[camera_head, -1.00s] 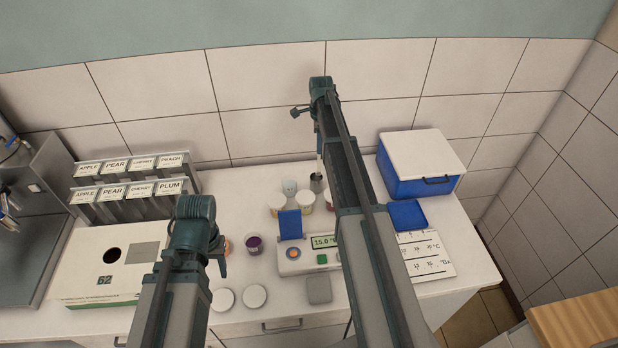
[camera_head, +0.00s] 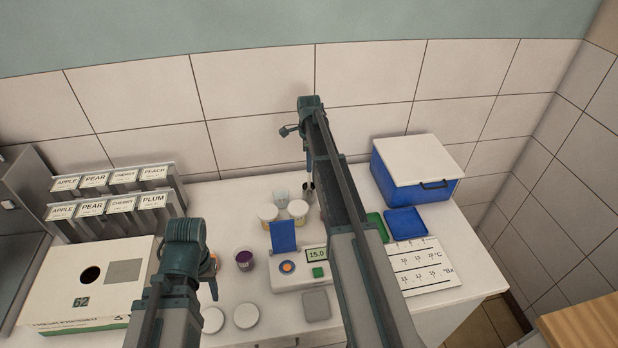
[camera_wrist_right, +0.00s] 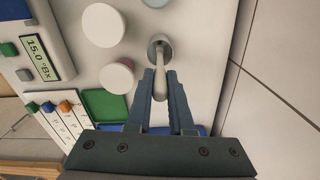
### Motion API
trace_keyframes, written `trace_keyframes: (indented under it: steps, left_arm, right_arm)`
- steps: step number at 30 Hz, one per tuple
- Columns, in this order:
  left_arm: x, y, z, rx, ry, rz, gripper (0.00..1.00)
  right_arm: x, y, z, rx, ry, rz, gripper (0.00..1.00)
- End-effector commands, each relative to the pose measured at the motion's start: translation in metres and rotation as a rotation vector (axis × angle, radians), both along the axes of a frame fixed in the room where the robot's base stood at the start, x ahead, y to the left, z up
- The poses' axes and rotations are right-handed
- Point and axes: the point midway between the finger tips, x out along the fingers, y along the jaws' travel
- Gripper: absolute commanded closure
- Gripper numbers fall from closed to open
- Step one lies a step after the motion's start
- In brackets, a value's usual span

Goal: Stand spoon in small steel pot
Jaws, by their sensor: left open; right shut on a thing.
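The small steel pot (camera_wrist_right: 154,48) stands upright on the white counter near the back wall. In the head view it is a small dark shape (camera_head: 307,197) partly hidden by my right arm. My right gripper (camera_wrist_right: 161,76) is shut on a pale spoon (camera_wrist_right: 159,88), above the pot. In the right wrist view the spoon's far end overlaps the pot's opening; I cannot tell how deep it reaches or whether it touches the pot. My left gripper (camera_head: 211,274) is open and empty over the counter's left part, away from the pot.
A refractometer with a blue lid (camera_head: 283,236) sits in front. A green tray (camera_head: 377,226), a blue tray (camera_head: 405,222) and a blue cool box (camera_head: 414,178) are to the right.

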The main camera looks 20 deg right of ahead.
Motion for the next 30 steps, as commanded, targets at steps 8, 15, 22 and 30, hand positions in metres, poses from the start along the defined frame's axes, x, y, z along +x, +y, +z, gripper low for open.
trace_keyframes:
  steps: [8, 15, 22, 30]
  left_arm:
    - [0.000, 0.000, -0.014, 0.001, 0.000, -0.003, 0.50]
    - [0.000, 0.000, -0.039, 0.001, 0.001, -0.008, 0.50]
    - [0.000, 0.000, -0.036, 0.001, 0.001, -0.008, 0.50]
    - [0.000, 0.000, -0.039, 0.001, 0.000, -0.007, 0.50]
  right_arm:
    - [0.000, 0.000, -0.014, 0.000, 0.000, 0.000, 1.00]
    - [0.000, 0.000, -0.039, 0.000, 0.000, 0.000, 1.00]
    - [0.000, 0.000, -0.036, 0.000, 0.000, 0.000, 1.00]
    - [0.000, 0.000, -0.039, 0.000, 0.000, 0.000, 0.66]
